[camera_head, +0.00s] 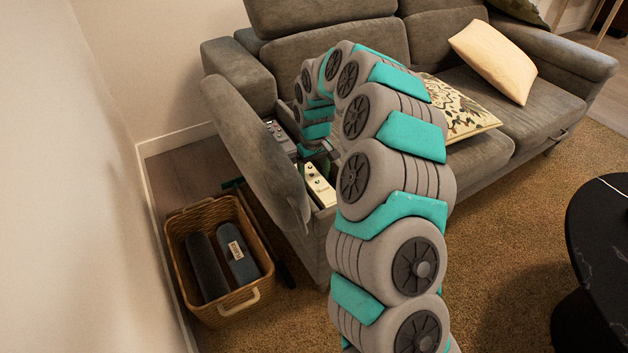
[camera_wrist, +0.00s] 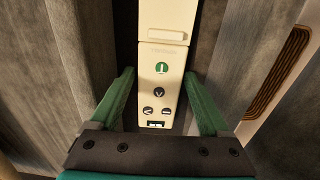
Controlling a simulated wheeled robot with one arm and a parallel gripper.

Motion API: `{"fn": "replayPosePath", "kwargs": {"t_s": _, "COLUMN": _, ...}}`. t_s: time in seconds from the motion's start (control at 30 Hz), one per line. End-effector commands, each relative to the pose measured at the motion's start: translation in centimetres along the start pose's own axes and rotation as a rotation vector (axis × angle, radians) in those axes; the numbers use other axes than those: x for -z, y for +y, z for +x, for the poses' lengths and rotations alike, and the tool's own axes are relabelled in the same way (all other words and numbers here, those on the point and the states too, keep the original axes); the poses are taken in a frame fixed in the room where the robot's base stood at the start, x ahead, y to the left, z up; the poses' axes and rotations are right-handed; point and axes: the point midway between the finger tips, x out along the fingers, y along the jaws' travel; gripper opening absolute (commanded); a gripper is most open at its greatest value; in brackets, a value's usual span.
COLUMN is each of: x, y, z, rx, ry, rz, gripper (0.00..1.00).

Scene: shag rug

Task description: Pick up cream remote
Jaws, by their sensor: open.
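The cream remote (camera_head: 318,185) lies in the open compartment in the sofa's arm. My gripper (camera_wrist: 160,85) is open, with one green finger on each side of the remote's near end. I cannot tell whether the fingers touch it. In the head view my gripper (camera_head: 319,162) is partly hidden behind the sofa arm's lid and my own arm.
The raised grey lid (camera_head: 255,150) stands beside the compartment. A grey device (camera_head: 281,137) lies farther back in it. A wicker basket (camera_head: 175,262) with rolled items is on the floor at left. Cushions (camera_head: 494,60) lie on the sofa. A dark round table (camera_head: 600,235) stands at right.

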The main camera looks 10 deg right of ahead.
Motion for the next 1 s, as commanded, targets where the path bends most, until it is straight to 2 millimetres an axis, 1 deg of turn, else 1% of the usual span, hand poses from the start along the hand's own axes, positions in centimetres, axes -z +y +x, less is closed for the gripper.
{"fn": "replayPosePath", "kwargs": {"t_s": 0.1, "x": 0.00, "y": 0.00, "z": -0.04, "rx": 0.000, "ry": 0.000, "rz": 0.000, "gripper": 0.79}}
{"fn": "replayPosePath", "kwargs": {"t_s": 0.77, "x": -0.03, "y": 0.00, "z": -0.04, "rx": 0.000, "ry": -0.001, "rz": 0.000, "gripper": 0.05}}
{"fn": "replayPosePath", "kwargs": {"t_s": 0.8, "x": -0.03, "y": 0.00, "z": -0.05, "rx": 0.000, "ry": -0.001, "rz": 0.000, "gripper": 0.03}}
{"fn": "replayPosePath", "kwargs": {"t_s": 1.0, "x": -0.02, "y": 0.00, "z": -0.09, "rx": 0.000, "ry": -0.001, "rz": 0.000, "gripper": 0.03}}
